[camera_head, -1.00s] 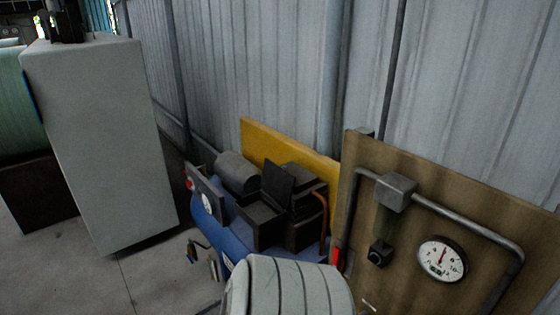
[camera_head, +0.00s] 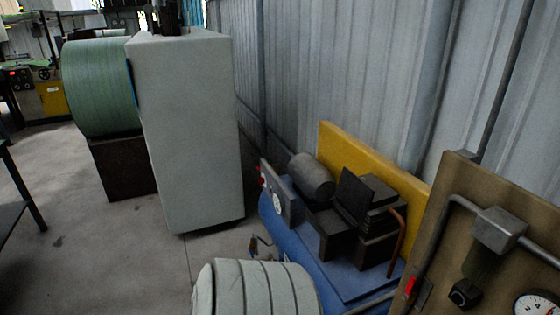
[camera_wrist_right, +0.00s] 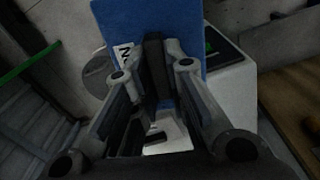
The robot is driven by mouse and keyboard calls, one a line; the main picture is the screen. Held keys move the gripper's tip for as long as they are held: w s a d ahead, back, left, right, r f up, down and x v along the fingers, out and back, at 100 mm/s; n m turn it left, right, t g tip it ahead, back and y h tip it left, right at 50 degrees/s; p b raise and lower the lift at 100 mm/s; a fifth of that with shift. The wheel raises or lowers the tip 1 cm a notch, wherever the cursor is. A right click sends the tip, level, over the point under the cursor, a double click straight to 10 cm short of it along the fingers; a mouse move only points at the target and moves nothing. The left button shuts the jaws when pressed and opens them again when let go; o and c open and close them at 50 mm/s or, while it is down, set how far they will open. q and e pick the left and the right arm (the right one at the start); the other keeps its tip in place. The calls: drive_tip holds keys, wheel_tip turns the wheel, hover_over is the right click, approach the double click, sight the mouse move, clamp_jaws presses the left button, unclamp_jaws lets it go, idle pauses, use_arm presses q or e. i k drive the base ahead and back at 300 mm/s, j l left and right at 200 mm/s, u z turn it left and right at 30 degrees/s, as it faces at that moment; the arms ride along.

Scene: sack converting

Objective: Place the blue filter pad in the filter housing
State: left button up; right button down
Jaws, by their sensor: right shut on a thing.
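The blue filter pad (camera_wrist_right: 150,16) fills the upper middle of the right wrist view as a flat blue panel. My right gripper (camera_wrist_right: 160,62) is shut on it, with the two fingers close together over the pad's near part. The head view shows neither the pad nor either gripper. In the head view, a blue compressor (camera_head: 287,232) stands by the wall. A dark open-topped box with a raised lid (camera_head: 352,190) sits on it; I cannot tell for sure that this is the filter housing.
A tall grey cabinet (camera_head: 190,130) stands left of the compressor, beside a green roll (camera_head: 97,88). A yellow panel (camera_head: 350,150) is behind the compressor. A brown board (camera_head: 455,215) with pipes and a gauge (camera_head: 540,304) is at right. Open floor (camera_head: 60,190) lies at left.

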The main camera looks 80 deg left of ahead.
sight(330, 225)
drive_tip(key=k+j+u, duration=0.1)
drive_tip(key=j+u, duration=0.3)
drive_tip(key=j, duration=0.2)
drive_tip(key=j+u, duration=0.4)
drive_tip(key=j, duration=0.2)
drive_tip(key=j+u, duration=0.4)
drive_tip(key=j, duration=0.2)
